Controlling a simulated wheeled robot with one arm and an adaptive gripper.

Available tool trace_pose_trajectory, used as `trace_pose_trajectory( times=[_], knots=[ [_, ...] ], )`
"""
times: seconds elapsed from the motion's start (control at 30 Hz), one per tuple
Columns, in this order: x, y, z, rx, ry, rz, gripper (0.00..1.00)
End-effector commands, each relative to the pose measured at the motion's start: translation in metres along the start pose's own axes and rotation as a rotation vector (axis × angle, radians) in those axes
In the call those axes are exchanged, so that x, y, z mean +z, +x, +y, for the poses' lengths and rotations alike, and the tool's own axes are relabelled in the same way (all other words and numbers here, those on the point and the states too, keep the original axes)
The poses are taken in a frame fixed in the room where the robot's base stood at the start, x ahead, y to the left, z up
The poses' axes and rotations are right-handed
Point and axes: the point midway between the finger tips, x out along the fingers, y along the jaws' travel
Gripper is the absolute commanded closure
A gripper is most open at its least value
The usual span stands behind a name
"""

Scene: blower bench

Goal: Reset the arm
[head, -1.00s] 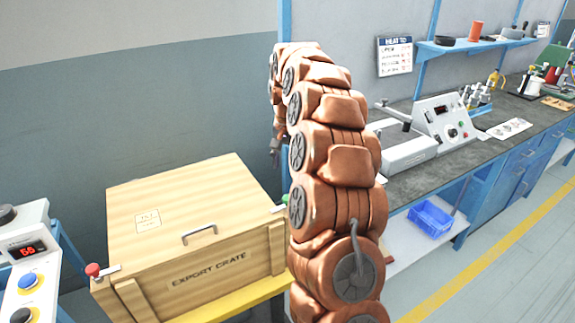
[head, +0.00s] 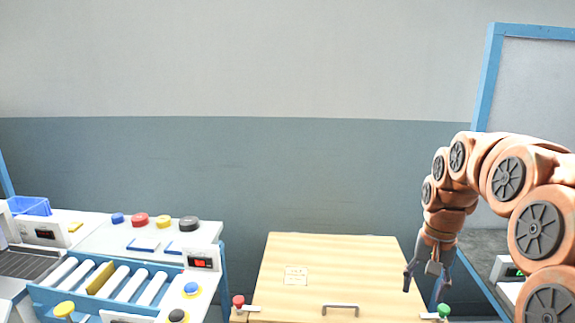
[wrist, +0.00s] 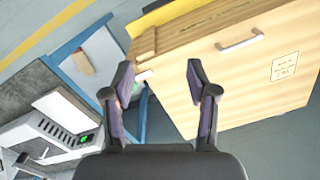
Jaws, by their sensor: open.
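My copper-coloured arm comes in from the right of the head view and bends over, with my gripper (head: 428,275) hanging downward at its end. The gripper is at the right edge of the wooden crate (head: 370,262), close to the green knob (head: 443,311). Its gap from the crate is hard to judge. In the wrist view, the two dark fingers (wrist: 161,105) are spread apart with nothing between them. The crate (wrist: 255,85) shows beyond them at the right, with its metal handle (wrist: 241,42) and label.
A red knob (head: 239,302) is at the crate's left front. A roller conveyor (head: 120,283) with coloured buttons stands on the left, and a blue bin (head: 29,206) is behind it. A blue-framed bench (head: 490,225) is at the right. The wall behind the crate is bare.

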Motion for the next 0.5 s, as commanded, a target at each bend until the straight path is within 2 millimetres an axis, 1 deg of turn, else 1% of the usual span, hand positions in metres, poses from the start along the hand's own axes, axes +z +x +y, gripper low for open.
trace_pose_trajectory(
  times=[0.03,0.2,0.37,0.4,0.47,0.5],
  knots=[
    [0.017,-0.004,-0.004,0.002,-0.033,-0.002,0.42],
    [0.07,-0.004,-0.011,0.011,-0.136,-0.021,0.42],
    [0.12,0.0,-0.012,0.024,-0.222,-0.038,0.42],
    [0.132,0.001,-0.011,0.027,-0.242,-0.042,0.42],
    [0.15,0.004,-0.009,0.031,-0.272,-0.046,0.42],
    [0.162,0.006,-0.007,0.034,-0.289,-0.051,0.42]
  ],
)
